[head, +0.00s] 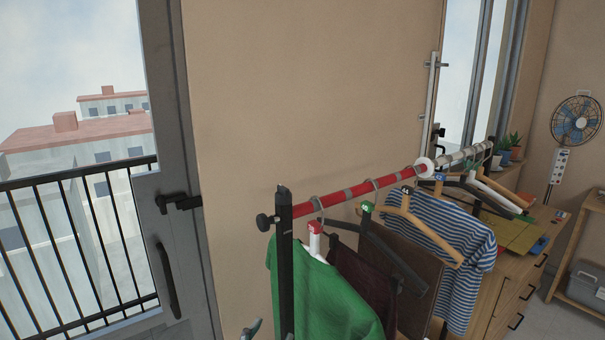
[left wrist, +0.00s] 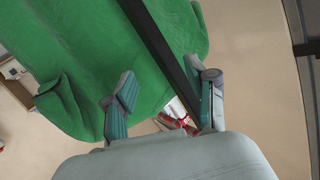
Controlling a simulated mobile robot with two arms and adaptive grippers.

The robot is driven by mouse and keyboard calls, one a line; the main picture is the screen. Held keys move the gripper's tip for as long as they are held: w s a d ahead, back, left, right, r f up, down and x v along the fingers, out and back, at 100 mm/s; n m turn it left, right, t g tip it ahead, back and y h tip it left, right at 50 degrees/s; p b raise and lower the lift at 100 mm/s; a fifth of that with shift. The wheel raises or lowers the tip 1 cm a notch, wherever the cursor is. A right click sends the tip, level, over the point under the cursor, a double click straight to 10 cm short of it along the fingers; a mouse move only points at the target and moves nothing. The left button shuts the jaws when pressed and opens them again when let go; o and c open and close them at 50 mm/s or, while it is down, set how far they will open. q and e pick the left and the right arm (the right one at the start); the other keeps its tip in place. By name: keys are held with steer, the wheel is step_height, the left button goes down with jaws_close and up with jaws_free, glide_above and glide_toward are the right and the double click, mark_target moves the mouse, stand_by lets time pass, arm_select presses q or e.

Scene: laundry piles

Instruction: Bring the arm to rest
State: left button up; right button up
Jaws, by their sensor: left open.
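My left gripper (left wrist: 165,108) is open in the left wrist view, with its two fingers spread apart and nothing seen held between them. Behind the fingers hang a green garment (left wrist: 95,55) and the dark post (left wrist: 158,45) of the clothes rack, which passes behind the right finger. In the head view only a small tip of my left gripper (head: 252,329) shows at the bottom edge, left of the green garment (head: 318,295). Whether the fingers touch the garment or post cannot be told. My right gripper is not in view.
The rack's red and white rail (head: 350,191) carries several hangers with clothes, including a blue striped shirt (head: 455,250). A wooden dresser (head: 512,292) stands behind it at right. A glass door (head: 170,200) is at left, and a fan (head: 576,121) at far right.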

arm_select(q)
steer(key=s+a+f+n+g+y, duration=0.1)
steer(key=s+a+f+g, duration=0.4)
steer(key=s, duration=0.4)
steer(key=s+a+f+n+g+y, duration=0.25)
steer(key=s+a+f, duration=0.25)
steer(key=s+f, duration=0.3)
steer(key=s+a+f+n+g+y, duration=0.1)
steer(key=s+a+f+g, duration=0.35)
steer(key=s, duration=0.55)
step_height(320, 180, down, 27)
steer(key=s, duration=0.2)
steer(key=s+a+f+g, duration=0.2)
steer(key=s+f, duration=1.4)
steer(key=shift+a, duration=0.4)
steer(key=shift+m, duration=0.25)
